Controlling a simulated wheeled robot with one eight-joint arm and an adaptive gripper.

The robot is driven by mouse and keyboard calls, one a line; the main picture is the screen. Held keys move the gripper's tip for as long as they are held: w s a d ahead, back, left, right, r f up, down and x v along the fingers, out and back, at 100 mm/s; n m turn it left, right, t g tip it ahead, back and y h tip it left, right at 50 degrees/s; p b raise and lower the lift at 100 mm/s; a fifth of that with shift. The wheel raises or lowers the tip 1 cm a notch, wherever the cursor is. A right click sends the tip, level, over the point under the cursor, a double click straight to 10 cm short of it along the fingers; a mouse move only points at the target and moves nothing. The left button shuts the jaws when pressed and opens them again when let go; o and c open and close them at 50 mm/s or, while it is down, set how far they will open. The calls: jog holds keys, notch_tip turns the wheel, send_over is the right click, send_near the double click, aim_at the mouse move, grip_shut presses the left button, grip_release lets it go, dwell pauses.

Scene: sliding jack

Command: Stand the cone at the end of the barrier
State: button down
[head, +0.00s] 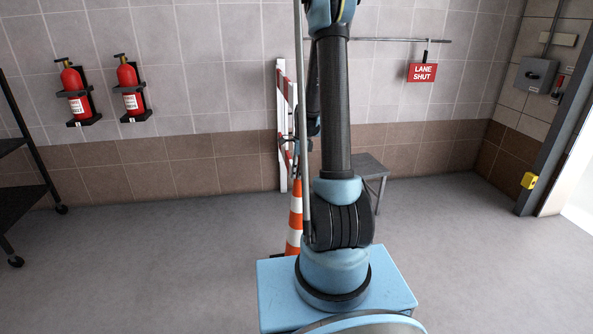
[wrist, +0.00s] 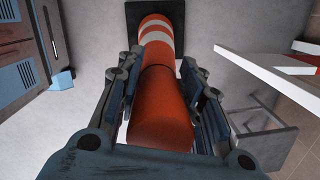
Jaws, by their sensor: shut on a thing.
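The cone (head: 295,222) is orange with white bands, left of my arm in the head view. In the wrist view the cone (wrist: 160,85) runs between my fingers, with its black square base (wrist: 133,14) at the far end. My gripper (wrist: 165,75) is shut on the upper part of the cone. I cannot tell whether the base touches the floor. The barrier (head: 283,150) is a red-and-white striped frame by the wall, seen nearly edge-on behind the cone and partly hidden by my arm. A white board of it shows at the right in the wrist view (wrist: 255,62).
A grey stool (head: 366,165) stands right of the barrier. Two fire extinguishers (head: 75,95) (head: 131,92) and a red "LANE SHUT" sign (head: 422,72) hang on the wall. A dark shelf (head: 12,146) is at far left. Floor left and right is clear.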

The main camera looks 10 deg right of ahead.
jog(key=shift+s+f, duration=0.1)
jog(key=shift+s, duration=0.05)
jog(key=c, duration=1.1)
grip_release()
jog(key=r, duration=0.4)
jog(key=d+r, duration=0.1)
jog(key=r, duration=0.7)
jog(key=shift+s+d, duration=0.1)
jog(key=shift+d, duration=0.05)
jog(key=s+r+n, duration=0.5)
jog(key=s, duration=0.5)
jog(key=shift+s+a+f+n+t+h, duration=0.25)
jog(key=shift+s+f+n, duration=0.7)
jog(key=shift+s+n, duration=2.4)
jog(key=shift+s+a+f+n+t+h, duration=0.3)
jog(key=shift+s+f+n, duration=1.15)
jog(key=shift+s, duration=3.35)
jog(key=shift+s+d+f+n+t+h, duration=0.15)
jog(key=shift+s+f+n+t, duration=0.35)
jog(key=shift+s+n, duration=3.05)
